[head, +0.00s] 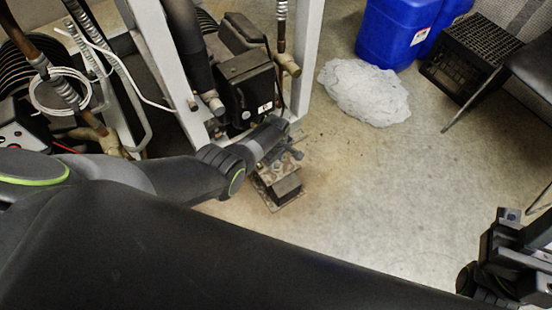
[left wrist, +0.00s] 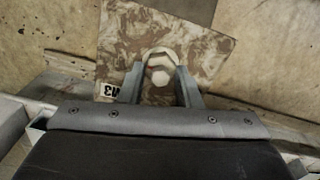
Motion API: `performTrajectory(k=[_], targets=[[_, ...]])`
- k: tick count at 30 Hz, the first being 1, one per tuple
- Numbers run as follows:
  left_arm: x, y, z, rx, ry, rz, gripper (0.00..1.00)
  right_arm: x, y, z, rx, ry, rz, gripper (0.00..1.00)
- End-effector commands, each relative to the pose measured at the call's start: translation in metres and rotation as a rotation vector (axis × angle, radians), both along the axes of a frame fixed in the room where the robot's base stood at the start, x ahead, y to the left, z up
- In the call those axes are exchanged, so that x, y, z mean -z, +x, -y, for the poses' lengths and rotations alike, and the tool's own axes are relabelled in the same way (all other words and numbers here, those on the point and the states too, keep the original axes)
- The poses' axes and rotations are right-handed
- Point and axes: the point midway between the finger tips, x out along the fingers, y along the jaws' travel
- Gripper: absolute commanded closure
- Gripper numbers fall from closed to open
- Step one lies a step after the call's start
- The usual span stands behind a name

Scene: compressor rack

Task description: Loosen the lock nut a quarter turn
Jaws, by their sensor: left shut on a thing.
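In the left wrist view the pale lock nut (left wrist: 160,62) stands out from a mottled brown plate (left wrist: 205,48). My left gripper (left wrist: 158,75) has one finger on each side of the nut and is shut on it. In the head view my left gripper (head: 281,152) is at the top of a small rusty block (head: 284,188) on the floor by the rack, and it hides the nut there. My right gripper (head: 517,240) is at the lower right, far from the block. I cannot tell how far its jaws are apart.
The compressor rack's white post (head: 304,60) and a dark compressor unit (head: 245,85) stand close behind the block. A grey cloth (head: 365,92), blue jugs (head: 395,35) and a black crate (head: 470,55) are farther back. The floor right of the block is clear.

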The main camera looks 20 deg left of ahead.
Motion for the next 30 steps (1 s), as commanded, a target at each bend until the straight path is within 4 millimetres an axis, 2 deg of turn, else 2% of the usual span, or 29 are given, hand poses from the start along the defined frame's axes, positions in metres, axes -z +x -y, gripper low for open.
performTrajectory(k=[9,21,22,26,30], targets=[[-0.0006,0.0011,-0.0012,-0.072,0.001,0.004,0.92,-0.001,0.0005,-0.0003,0.002,-0.005,-0.003,0.64],[-0.0006,0.0013,-0.0015,-0.076,0.002,0.004,0.92,-0.0021,0.0007,-0.0008,0.0,-0.005,0.003,0.64],[-0.0006,0.0013,-0.0015,-0.076,0.002,0.004,0.67,-0.0023,0.0008,-0.0008,0.0,-0.005,0.004,0.64],[-0.0005,0.0009,-0.0013,-0.076,0.002,0.003,0.5,-0.0028,0.0009,-0.0009,-0.001,-0.005,0.007,0.64],[-0.0003,0.0004,-0.0008,-0.075,0.001,0.002,0.48,-0.0029,0.0008,-0.0009,-0.001,-0.005,0.008,0.64]])
